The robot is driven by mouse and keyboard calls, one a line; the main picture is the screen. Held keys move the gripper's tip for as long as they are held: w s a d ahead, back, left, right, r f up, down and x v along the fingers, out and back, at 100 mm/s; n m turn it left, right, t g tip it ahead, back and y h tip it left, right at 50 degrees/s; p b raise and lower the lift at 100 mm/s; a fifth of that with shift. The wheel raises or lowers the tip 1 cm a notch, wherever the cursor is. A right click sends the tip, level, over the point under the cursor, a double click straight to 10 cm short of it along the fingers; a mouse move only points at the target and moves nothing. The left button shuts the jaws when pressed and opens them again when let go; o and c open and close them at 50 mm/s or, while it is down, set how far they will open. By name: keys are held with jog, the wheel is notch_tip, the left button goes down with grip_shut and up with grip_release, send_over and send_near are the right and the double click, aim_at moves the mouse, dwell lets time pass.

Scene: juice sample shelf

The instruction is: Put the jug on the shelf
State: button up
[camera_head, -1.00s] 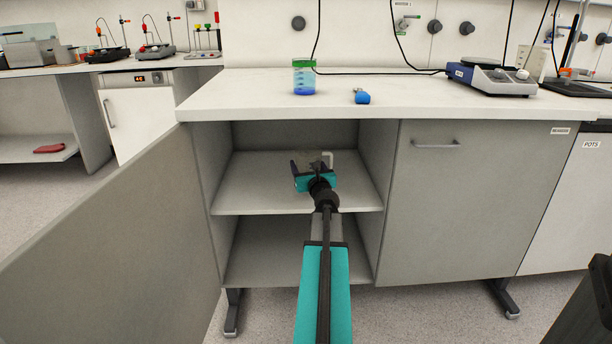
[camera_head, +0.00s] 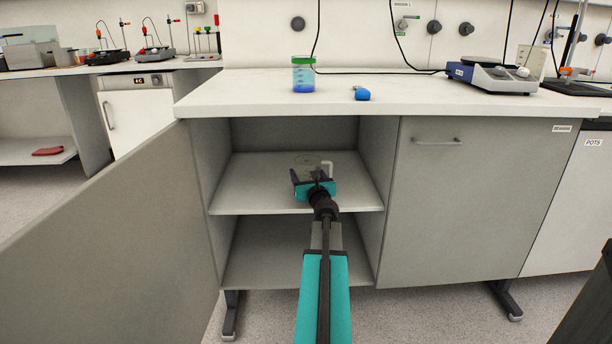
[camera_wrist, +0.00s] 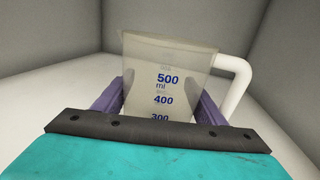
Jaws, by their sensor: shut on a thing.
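The jug (camera_wrist: 168,75) is clear with blue volume marks and a white handle on its right. It stands upright between the two purple fingers of my gripper (camera_wrist: 160,105), which is shut on it. In the head view the jug (camera_head: 308,162) is inside the open cupboard, over the upper shelf (camera_head: 245,190). My gripper (camera_head: 312,182) reaches in from the front and hides the jug's lower part. I cannot tell whether its base touches the shelf.
The cupboard door (camera_head: 120,235) stands open on the left. The worktop above holds a green-lidded container (camera_head: 303,75), a small blue item (camera_head: 362,94) and a scale (camera_head: 492,77). The upper shelf is clear on both sides of the jug. A closed cupboard door (camera_head: 470,200) is on the right.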

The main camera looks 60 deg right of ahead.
jog(key=shift+f, duration=0.15)
jog(key=o, duration=1.2)
